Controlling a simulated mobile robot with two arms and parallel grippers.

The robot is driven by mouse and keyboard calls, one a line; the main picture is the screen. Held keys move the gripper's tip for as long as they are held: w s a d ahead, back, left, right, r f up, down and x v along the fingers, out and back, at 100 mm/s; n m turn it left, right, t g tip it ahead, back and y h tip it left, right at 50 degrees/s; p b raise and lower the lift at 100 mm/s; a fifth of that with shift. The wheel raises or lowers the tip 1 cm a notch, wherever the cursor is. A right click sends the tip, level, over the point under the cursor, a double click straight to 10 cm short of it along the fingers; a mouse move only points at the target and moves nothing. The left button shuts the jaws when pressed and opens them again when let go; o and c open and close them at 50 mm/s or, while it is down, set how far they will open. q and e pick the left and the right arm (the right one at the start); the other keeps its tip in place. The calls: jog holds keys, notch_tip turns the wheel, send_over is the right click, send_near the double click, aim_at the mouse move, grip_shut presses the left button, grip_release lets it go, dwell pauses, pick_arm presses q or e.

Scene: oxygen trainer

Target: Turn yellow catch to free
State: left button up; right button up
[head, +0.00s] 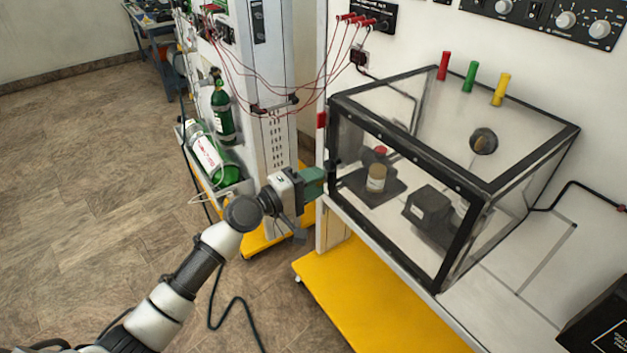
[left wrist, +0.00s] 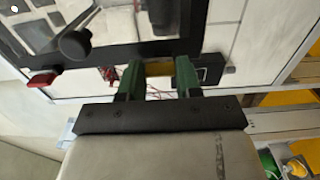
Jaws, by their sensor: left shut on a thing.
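My left gripper (head: 318,181), with green fingers, reaches the left front corner of the clear black-framed box (head: 455,240). In the left wrist view its two fingers (left wrist: 159,76) are closed on a small yellow catch (left wrist: 158,69) at the edge of the box's black frame. The catch looks crosswise between the fingertips; its exact turn cannot be told. In the head view the catch is hidden behind the fingers. My right gripper is not in view.
A black knob (left wrist: 75,43) and a red catch (left wrist: 42,80) sit near the gripper. Red, green and yellow cylinders (head: 499,90) stand behind the box top. A white cabinet with green gas bottles (head: 222,112) stands left. Open floor lies at left.

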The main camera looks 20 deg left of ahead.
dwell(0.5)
pick_arm(q)
jog(key=o, duration=0.9)
jog(key=shift+o, duration=0.2)
jog(key=shift+s+a, duration=0.1)
jog(key=b+v, duration=0.4)
jog(key=v, duration=0.6)
jog(key=shift+s+a, duration=0.2)
jog(key=shift+a, duration=0.05)
jog(key=shift+f, duration=0.1)
